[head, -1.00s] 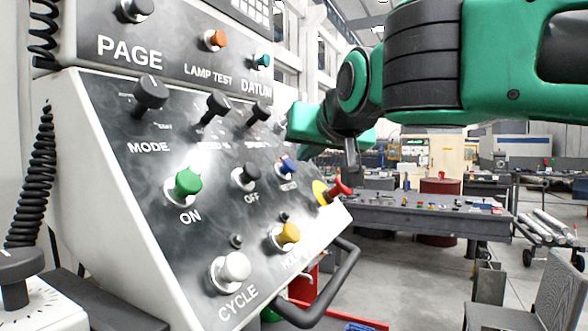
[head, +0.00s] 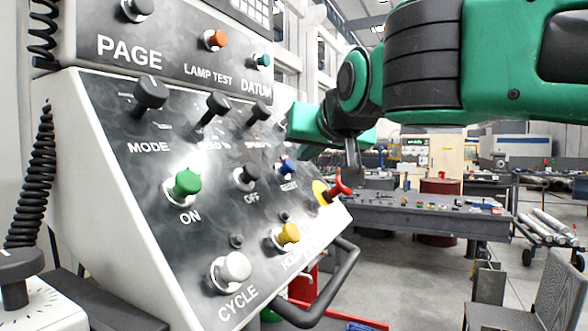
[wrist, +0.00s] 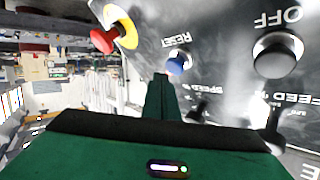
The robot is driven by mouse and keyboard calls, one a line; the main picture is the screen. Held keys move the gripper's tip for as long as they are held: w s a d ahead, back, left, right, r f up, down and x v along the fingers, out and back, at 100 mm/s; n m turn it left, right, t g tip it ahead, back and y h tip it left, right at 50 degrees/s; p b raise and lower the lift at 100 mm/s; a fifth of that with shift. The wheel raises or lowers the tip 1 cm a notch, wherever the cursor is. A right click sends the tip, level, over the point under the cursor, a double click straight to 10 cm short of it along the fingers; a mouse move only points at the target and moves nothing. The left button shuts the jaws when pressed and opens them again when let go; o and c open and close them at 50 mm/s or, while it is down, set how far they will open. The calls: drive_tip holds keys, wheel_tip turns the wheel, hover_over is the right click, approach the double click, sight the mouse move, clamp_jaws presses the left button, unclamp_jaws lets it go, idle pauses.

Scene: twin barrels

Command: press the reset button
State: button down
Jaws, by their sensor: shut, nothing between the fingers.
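The reset button is a blue push button (head: 288,167) on the sloped grey control panel (head: 215,240), right of the black OFF button (head: 245,178). In the wrist view, which shows the panel upside down, the blue button (wrist: 178,65) sits beside its RESET label. My gripper (wrist: 160,82) shows there as a narrow green shape with its fingers together and empty. Its tip appears just below and left of the blue button in that picture; I cannot tell the gap. In the head view my gripper (head: 292,122) is above the blue button, close to the panel.
A red emergency knob on a yellow base (head: 338,188) is right of the blue button. The green ON button (head: 185,185), yellow button (head: 287,235) and white CYCLE button (head: 232,268) are nearby. Black selector knobs (head: 217,105) line the row above.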

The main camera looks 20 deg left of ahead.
drive_tip(key=shift+a, duration=0.1)
idle(0.6)
drive_tip(key=shift+a+f, duration=0.2)
drive_tip(key=shift+a, duration=0.1)
drive_tip(key=shift+a+f, duration=0.35)
drive_tip(key=shift+a, duration=0.05)
idle(0.9)
idle(0.4)
drive_tip(key=shift+s+d+r, duration=0.1)
drive_tip(key=shift+d+r, duration=0.5)
drive_tip(key=shift+d, duration=0.15)
drive_tip(key=d+r, duration=0.1)
drive_tip(key=d, duration=0.1)
drive_tip(key=d+r, duration=0.2)
drive_tip(key=shift+s, duration=0.15)
idle(0.8)
